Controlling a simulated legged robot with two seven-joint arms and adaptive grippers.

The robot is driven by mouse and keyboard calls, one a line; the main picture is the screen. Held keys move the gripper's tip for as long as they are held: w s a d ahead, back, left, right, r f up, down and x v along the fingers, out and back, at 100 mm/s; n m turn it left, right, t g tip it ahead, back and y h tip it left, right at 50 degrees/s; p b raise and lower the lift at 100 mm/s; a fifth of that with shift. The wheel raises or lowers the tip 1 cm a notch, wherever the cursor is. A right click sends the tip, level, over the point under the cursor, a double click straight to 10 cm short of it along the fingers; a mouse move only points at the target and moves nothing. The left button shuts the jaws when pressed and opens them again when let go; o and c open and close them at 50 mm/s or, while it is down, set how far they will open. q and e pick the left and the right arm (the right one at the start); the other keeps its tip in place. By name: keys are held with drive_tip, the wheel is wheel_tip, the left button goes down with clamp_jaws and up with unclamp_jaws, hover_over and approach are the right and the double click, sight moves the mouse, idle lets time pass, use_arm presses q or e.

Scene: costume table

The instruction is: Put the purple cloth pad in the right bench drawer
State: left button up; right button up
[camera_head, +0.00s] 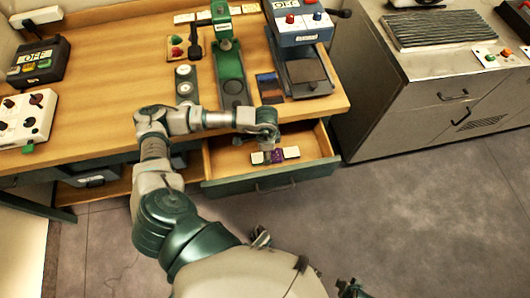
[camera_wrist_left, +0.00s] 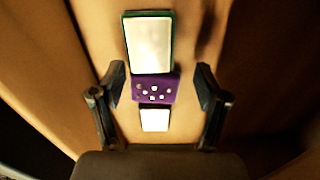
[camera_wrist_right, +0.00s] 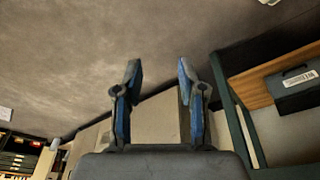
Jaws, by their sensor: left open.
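The right bench drawer (camera_head: 235,186) is pulled open under the table's front edge. The purple cloth pad (camera_head: 277,157) lies in it between two pale items. In the left wrist view the purple pad (camera_wrist_left: 155,88) has light dots and lies between a white, green-edged card (camera_wrist_left: 149,43) and a small white piece (camera_wrist_left: 155,120). My left gripper (camera_head: 269,148) is over the drawer, and in its wrist view the open fingers (camera_wrist_left: 160,85) stand on either side of the pad, apart from it. My right gripper (camera_wrist_right: 158,75) is open and empty, away from the drawer.
The wooden bench (camera_head: 110,95) above carries a green press (camera_head: 229,70), a blue-grey machine (camera_head: 300,40) and control boxes. A grey metal cabinet (camera_head: 400,110) stands to the right of the drawer. The floor (camera_head: 420,220) in front is clear.

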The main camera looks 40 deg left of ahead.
use_arm(q)
wheel_tip(320, 180, up, 10)
drive_tip(key=shift+d+p, duration=0.15)
drive_tip(key=shift+p, duration=0.3)
use_arm(e)
drive_tip(key=x, duration=0.3)
drive_tip(key=shift+s+f, duration=0.25)
drive_tip(key=shift+f, duration=0.15)
use_arm(q)
drive_tip(key=shift+d+r, duration=0.15)
drive_tip(key=shift+d, duration=0.15)
use_arm(e)
drive_tip(key=shift+d, duration=0.25)
